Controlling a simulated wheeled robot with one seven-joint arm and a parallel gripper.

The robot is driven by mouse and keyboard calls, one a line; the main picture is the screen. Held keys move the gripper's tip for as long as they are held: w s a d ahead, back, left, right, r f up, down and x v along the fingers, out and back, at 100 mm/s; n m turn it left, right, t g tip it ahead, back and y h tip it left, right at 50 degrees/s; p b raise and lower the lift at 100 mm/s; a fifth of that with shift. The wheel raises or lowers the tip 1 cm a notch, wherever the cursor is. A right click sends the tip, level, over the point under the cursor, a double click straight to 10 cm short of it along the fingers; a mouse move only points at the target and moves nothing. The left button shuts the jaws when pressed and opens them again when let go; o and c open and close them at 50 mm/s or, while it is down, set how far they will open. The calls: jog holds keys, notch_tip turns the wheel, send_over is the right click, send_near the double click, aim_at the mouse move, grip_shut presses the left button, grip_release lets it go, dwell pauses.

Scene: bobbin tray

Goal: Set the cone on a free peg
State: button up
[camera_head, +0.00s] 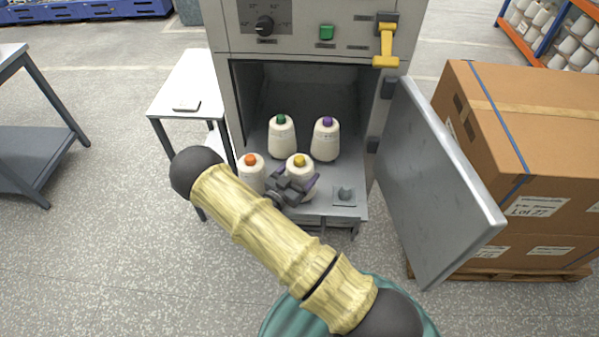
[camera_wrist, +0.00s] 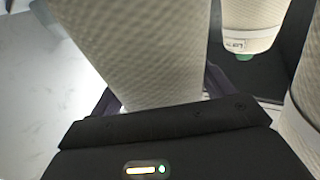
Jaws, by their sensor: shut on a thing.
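A white cone with a yellow tip (camera_head: 299,162) stands upright in the front of the open cabinet. My gripper (camera_head: 297,185) is shut around its lower part. The held cone fills the upper middle of the wrist view (camera_wrist: 140,50), between the fingers. Its base is hidden, so I cannot tell whether it is on a peg or above the tray. The grey tray (camera_head: 320,209) has a bare peg (camera_head: 344,193) at the front right. Cones with orange (camera_head: 251,175), green (camera_head: 282,140) and purple (camera_head: 325,141) tips stand to the left and behind.
The cabinet door (camera_head: 435,180) stands open on the right, close to the bare peg. Stacked cartons (camera_head: 540,140) are beyond it. A small white table (camera_head: 190,85) stands left of the cabinet. The orange-tipped cone is close beside my gripper.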

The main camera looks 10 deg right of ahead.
jog(key=shift+f+b, duration=0.35)
jog(key=shift+f, duration=0.1)
jog(key=o, duration=1.1)
jog(key=shift+o, duration=0.2)
